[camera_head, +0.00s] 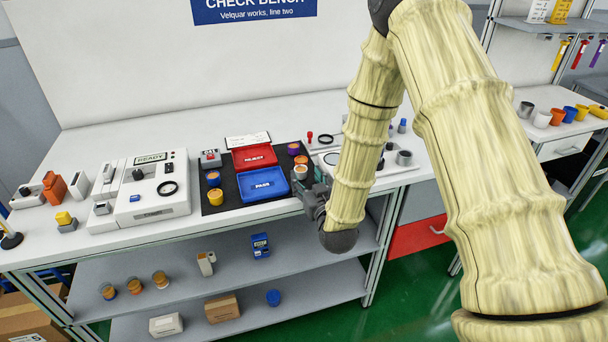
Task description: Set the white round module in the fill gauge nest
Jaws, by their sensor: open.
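A white round module (300,172) with an orange-brown top stands at the right edge of the black mat, beside the blue tray. My gripper (304,184) is open and close by it, at the bench's front edge. The fingers are small and partly hidden by the wrist, so I cannot tell whether they touch the module or surround it. A white instrument (150,208) with a READY display stands left of the mat. It has a dark ring (167,188) and a black knob on top. I cannot tell for certain which part is the fill gauge nest.
The black mat (228,188) holds a blue PASS tray (264,185), a red tray (254,157) and several round modules, including a yellow one (215,197). Bare bench (190,236) runs along the front left.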

